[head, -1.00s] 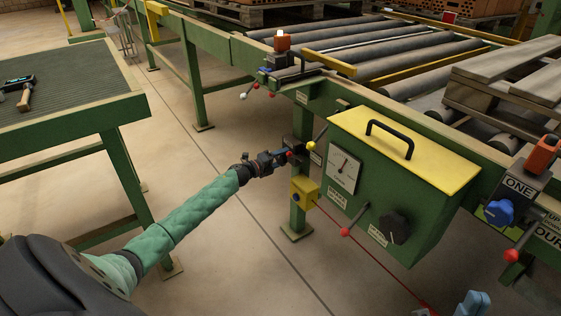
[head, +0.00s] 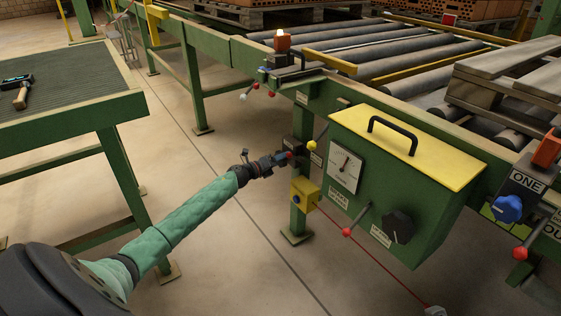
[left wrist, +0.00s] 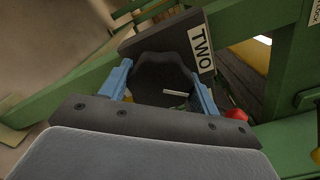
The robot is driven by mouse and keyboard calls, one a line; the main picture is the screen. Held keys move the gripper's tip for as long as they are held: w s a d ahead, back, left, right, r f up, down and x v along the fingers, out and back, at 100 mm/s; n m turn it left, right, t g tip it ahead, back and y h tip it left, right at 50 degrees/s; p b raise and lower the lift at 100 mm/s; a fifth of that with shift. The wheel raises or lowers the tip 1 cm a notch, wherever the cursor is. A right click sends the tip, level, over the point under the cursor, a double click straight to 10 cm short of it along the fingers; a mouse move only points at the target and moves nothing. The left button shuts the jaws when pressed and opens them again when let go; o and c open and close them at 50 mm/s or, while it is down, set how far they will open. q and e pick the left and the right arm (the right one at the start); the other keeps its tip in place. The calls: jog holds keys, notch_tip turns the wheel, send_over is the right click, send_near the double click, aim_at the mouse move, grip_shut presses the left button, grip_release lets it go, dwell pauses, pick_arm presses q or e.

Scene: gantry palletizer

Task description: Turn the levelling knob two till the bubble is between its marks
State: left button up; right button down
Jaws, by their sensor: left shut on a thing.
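In the left wrist view, the block marked TWO (left wrist: 201,50) carries a dark lobed knob (left wrist: 165,72) with a pale pointer line. My left gripper (left wrist: 165,90) has its two blue fingers on either side of this knob and is shut on it. In the head view my left gripper (head: 288,157) reaches the dark block (head: 297,146) on the green post, and hides the knob there. I cannot make out the bubble or its marks in either view. My right gripper is not in view.
A green box with a yellow lid (head: 430,150), a dial (head: 345,169) and a black knob (head: 398,226) hangs to the right. A yellow box (head: 304,193) with a red cord sits below my gripper. Block ONE (head: 526,183) has a blue knob (head: 508,208). A red ball (left wrist: 236,114) is near the right finger.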

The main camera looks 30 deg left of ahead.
pick_arm(q)
jog(key=shift+f, duration=0.2)
jog(key=o, duration=1)
jog(key=shift+c, duration=0.2)
jog(key=shift+r, duration=0.1)
jog(key=shift+s, duration=0.1)
jog(key=v, duration=0.7)
jog(key=shift+s+a+p, duration=0.15)
jog(key=shift+s+p, duration=0.15)
jog(key=shift+p, duration=0.1)
